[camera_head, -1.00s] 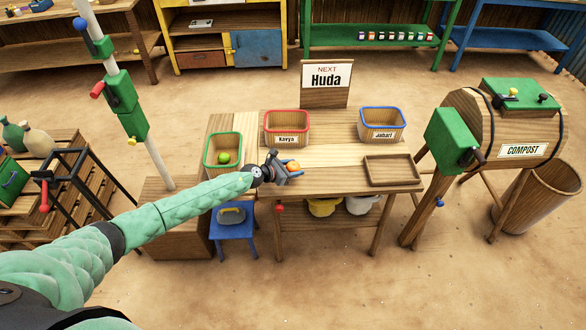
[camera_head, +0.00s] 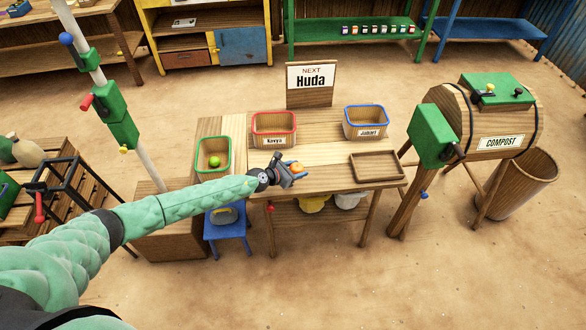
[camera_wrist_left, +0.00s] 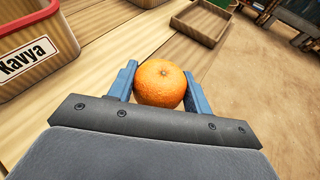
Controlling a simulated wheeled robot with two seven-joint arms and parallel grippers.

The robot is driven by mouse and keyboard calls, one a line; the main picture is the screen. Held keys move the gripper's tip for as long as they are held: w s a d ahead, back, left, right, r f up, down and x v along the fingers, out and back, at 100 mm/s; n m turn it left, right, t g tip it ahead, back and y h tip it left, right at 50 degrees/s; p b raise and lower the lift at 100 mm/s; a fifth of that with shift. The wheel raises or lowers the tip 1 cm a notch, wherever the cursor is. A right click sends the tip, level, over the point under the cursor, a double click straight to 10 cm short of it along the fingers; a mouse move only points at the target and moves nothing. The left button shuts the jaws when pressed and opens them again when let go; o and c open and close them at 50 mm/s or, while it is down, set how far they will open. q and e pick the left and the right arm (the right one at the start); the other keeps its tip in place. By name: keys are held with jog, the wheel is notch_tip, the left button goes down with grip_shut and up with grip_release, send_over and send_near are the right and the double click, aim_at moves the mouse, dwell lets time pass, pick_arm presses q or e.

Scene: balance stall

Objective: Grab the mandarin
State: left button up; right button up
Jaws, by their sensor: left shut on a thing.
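The mandarin (camera_wrist_left: 160,83) is a round orange fruit between the two blue fingers of my left gripper (camera_wrist_left: 160,92) in the left wrist view. The fingers touch it on both sides and are shut on it. In the head view the mandarin (camera_head: 297,168) shows at the tip of my left gripper (camera_head: 290,171), over the front part of the wooden table (camera_head: 330,172). I cannot tell whether the fruit still touches the tabletop. My right gripper is in neither view.
A red-rimmed basket (camera_head: 274,141) labelled Kavya and a blue-rimmed basket (camera_head: 365,133) labelled Jabari stand at the table's back. A green-rimmed basket (camera_head: 198,156) holds a green fruit (camera_head: 214,161) at the left. An empty wooden tray (camera_head: 378,176) lies on the right. A Huda sign (camera_head: 311,78) stands behind.

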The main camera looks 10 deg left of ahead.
pick_arm(q)
jog(key=shift+s+d+r, duration=0.2)
jog(key=shift+r, duration=0.15)
jog(key=shift+d, duration=0.25)
jog(key=shift+s+d+r+h+b, duration=0.15)
jog(key=shift+d+r+h+b, duration=0.25)
jog(key=shift+d+b, duration=0.4)
jog(key=shift+s+d+r+y+p, duration=0.3)
jog(key=shift+s+d+r+p, duration=0.55)
jog(key=shift+d, duration=0.25)
